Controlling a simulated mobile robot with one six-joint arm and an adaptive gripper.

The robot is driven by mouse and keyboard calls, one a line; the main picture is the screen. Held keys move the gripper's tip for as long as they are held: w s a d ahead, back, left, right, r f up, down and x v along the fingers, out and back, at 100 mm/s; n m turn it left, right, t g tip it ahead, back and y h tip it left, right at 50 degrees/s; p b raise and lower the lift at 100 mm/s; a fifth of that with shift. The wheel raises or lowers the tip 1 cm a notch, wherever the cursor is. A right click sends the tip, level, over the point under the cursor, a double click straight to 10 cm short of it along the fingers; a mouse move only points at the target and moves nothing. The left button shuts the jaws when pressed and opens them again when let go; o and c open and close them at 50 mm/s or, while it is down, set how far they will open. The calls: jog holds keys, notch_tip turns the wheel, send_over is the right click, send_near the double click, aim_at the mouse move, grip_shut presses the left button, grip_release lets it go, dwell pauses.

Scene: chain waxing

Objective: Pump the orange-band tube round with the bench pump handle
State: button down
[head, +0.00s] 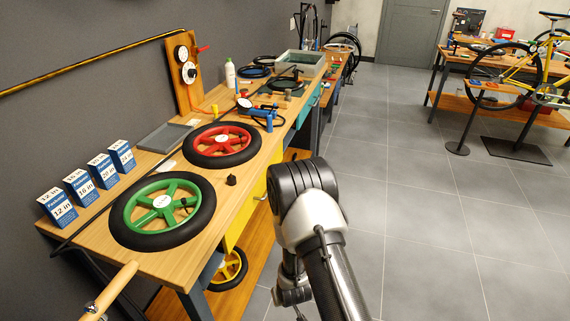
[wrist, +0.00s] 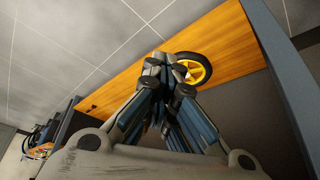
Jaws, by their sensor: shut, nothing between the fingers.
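A light wooden handle (head: 112,290) with a metal fitting stands at the near left corner of the bench in the head view; it looks like the bench pump handle. Black tubes (head: 255,71) lie coiled toward the back of the bench; I cannot make out an orange band on any of them. A board with two dials (head: 187,70) and a red lever stands at the wall. My gripper (wrist: 168,66) is shut and empty in the wrist view, with the lower shelf and floor beyond it. It is well apart from the wooden handle.
A green wheel (head: 137,190) and a red wheel (head: 221,128) lie on the bench near blue boxes (head: 58,208) and a grey tray (head: 165,138). A yellow wheel (wrist: 206,65) rests on the lower shelf (wrist: 240,45).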

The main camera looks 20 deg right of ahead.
notch_tip(320, 180, down, 28)
dwell(3.7)
jog(key=c, duration=2.4)
grip_release()
jog(key=c, duration=0.8)
grip_release()
